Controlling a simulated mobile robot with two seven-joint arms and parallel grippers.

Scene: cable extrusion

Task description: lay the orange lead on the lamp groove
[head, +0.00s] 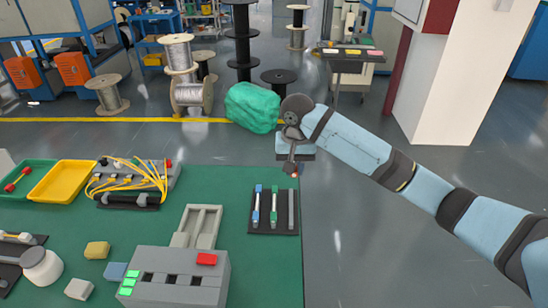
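My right gripper (291,168) hangs fingers down by the far right corner of the green table. Its fingers are small and dark, and I cannot tell whether they are open or shut. A tiny red-orange spot shows at their tips; what it is is unclear. No lead is clearly orange. A black rack (262,226) below the gripper holds a blue-ended lead (257,205) and a green-ended lead (274,207), beside a grey strip (291,210). I cannot identify the lamp groove for sure; a grey box (174,290) has green squares and a red block. My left gripper is out of view.
Yellow cables (128,178) lie over a grey and black fixture at the back left. A green tray (35,170) with a red-ended piece and a yellow tray (62,182) stand beside it. The table's right front is clear.

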